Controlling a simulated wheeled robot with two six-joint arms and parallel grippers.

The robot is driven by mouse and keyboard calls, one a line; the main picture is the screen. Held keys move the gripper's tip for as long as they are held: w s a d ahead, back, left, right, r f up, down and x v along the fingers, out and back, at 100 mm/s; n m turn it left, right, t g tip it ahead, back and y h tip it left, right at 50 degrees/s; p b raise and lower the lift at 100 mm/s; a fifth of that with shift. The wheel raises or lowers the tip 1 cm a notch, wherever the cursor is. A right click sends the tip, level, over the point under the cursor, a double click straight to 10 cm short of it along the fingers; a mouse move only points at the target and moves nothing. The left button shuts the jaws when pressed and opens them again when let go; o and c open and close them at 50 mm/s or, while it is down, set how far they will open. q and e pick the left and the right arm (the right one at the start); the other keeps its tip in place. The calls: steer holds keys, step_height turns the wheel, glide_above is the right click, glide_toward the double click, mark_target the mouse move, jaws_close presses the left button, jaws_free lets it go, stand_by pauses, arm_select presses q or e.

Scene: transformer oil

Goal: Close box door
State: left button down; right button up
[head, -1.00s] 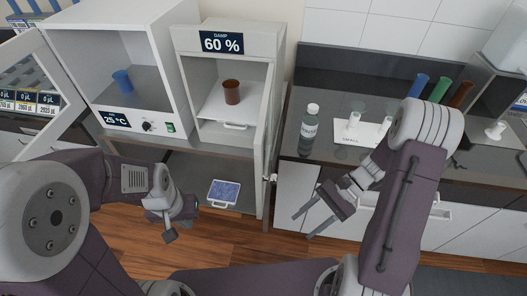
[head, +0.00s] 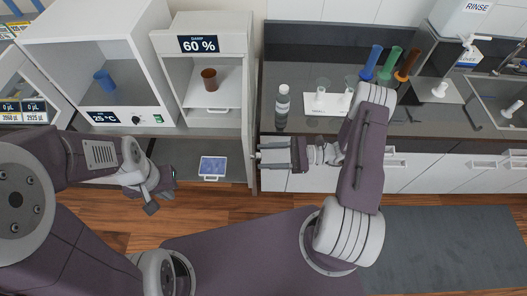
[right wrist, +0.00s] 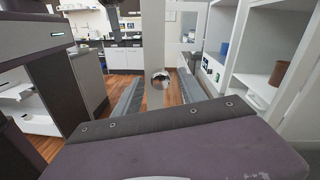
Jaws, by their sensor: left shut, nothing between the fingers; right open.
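The damp box (head: 200,45), labelled "60 %", holds a brown cup (head: 209,78) on a white shelf. Its door (head: 248,110) stands open on the right side, almost edge-on in the head view. My right gripper (head: 262,153) is open at the door's front edge, pointing left. My left gripper (head: 153,203) is shut and empty, low in front.
A bottle (head: 282,108) stands on the dark counter right of the damp box. Glasses on a white sheet and coloured cylinders (head: 372,62) stand further right. A blue-topped tray (head: 212,166) lies on the lower shelf. Wooden floor is clear in front.

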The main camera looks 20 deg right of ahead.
steer(key=shift+w+a+f, duration=0.1)
steer(key=shift+w+a, duration=0.05)
steer(key=shift+a, duration=0.25)
jaws_close()
stand_by(1.2)
